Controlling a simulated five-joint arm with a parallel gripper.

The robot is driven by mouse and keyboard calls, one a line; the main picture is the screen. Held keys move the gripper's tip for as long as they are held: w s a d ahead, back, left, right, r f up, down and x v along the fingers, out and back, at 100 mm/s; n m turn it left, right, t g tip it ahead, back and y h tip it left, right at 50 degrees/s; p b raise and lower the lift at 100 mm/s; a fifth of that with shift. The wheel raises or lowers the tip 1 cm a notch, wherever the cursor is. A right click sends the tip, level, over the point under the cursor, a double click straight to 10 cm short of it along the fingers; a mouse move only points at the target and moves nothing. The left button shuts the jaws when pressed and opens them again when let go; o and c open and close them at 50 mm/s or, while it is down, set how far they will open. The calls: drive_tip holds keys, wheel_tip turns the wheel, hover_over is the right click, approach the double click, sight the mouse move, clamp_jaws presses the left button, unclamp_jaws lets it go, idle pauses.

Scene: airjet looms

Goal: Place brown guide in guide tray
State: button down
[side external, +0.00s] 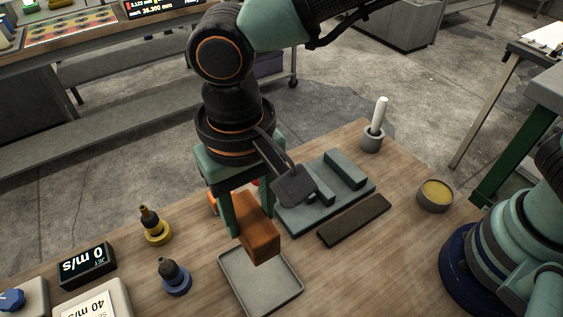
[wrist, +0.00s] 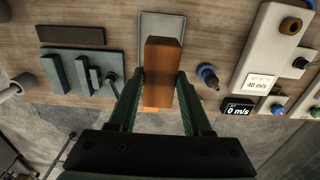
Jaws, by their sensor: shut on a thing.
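The brown guide (side external: 259,236) is an orange-brown block held between the two green fingers of my gripper (side external: 248,208). In the wrist view the guide (wrist: 162,70) lies lengthwise between the fingertips of my gripper (wrist: 160,92), and its far end overlaps the tray. The guide tray (side external: 262,290) is a shallow grey tray with a low rim on the wooden table. It also shows in the wrist view (wrist: 147,34), partly hidden by the guide. In the side view the guide appears at the tray's back edge; I cannot tell whether it touches the tray.
A grey fixture (side external: 325,198) with raised blocks and a dark bar (side external: 354,220) lie right of the tray. A yellow-based nozzle (side external: 154,228) and a blue-based one (side external: 174,277) stand left, near a display (side external: 87,265). A cup with a white stick (side external: 374,135) and a round dish (side external: 435,195) are farther right.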

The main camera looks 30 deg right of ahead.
wheel_tip(320, 180, down, 14)
drive_tip(key=shift+r, duration=0.2)
drive_tip(key=shift+f, duration=0.1)
idle(0.3)
drive_tip(key=shift+c, duration=1.7)
unclamp_jaws()
